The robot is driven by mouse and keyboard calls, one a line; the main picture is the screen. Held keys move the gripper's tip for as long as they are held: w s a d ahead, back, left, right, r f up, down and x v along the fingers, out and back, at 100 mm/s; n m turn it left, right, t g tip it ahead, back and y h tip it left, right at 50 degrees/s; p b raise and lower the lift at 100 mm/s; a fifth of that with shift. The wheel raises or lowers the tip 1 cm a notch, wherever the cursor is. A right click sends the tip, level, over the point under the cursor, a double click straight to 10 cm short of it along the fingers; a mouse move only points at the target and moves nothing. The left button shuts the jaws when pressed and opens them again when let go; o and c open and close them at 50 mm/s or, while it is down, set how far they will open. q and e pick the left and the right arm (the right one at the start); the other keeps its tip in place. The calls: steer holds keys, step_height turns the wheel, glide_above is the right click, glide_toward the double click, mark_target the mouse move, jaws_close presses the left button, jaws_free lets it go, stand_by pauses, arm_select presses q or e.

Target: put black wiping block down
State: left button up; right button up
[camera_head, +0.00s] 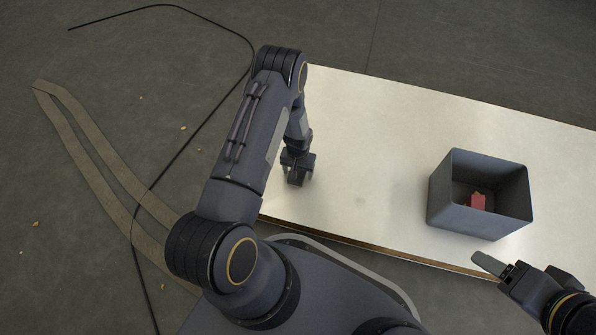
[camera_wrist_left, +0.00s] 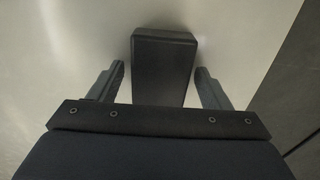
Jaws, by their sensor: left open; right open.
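The black wiping block (camera_wrist_left: 163,62) shows in the left wrist view as a dark rectangular block on the pale tabletop. My left gripper (camera_wrist_left: 160,80) is open, with one finger on each side of the block and a visible gap to each. In the head view my left gripper (camera_head: 297,178) points down at the table's left end, and the block is hard to tell apart from it there. My right gripper (camera_head: 490,264) is open near the table's front edge at the lower right, with nothing seen in it.
A grey open box (camera_head: 470,219) stands on the right part of the white table (camera_head: 375,130), with a red object (camera_head: 478,201) inside. The tabletop between my left gripper and the box is clear. A black cable (camera_head: 190,140) lies on the floor at left.

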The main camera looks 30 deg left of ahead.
arm_select(q)
step_height(320, 180, up, 26)
steer(key=n+t+h+p, duration=0.1)
steer(key=p, duration=0.4)
steer(key=s+d+r+t+h, duration=0.1)
steer(key=s+r, duration=0.2)
steer(key=r, duration=0.4)
steer(key=s+d+r+t, duration=0.1)
steer(key=s+r, duration=0.1)
steer(key=r, duration=0.6)
steer(key=s+d+r+m+t+h, duration=0.1)
steer(key=s+r, duration=0.3)
steer(key=s, duration=0.5)
steer(key=s+d+r+m+t, duration=0.1)
steer(key=s+d+r, duration=0.3)
steer(key=s, duration=0.5)
steer(key=shift+d+r+t+h, duration=0.3)
steer(key=shift+r+h, duration=0.1)
steer(key=shift+r, duration=0.4)
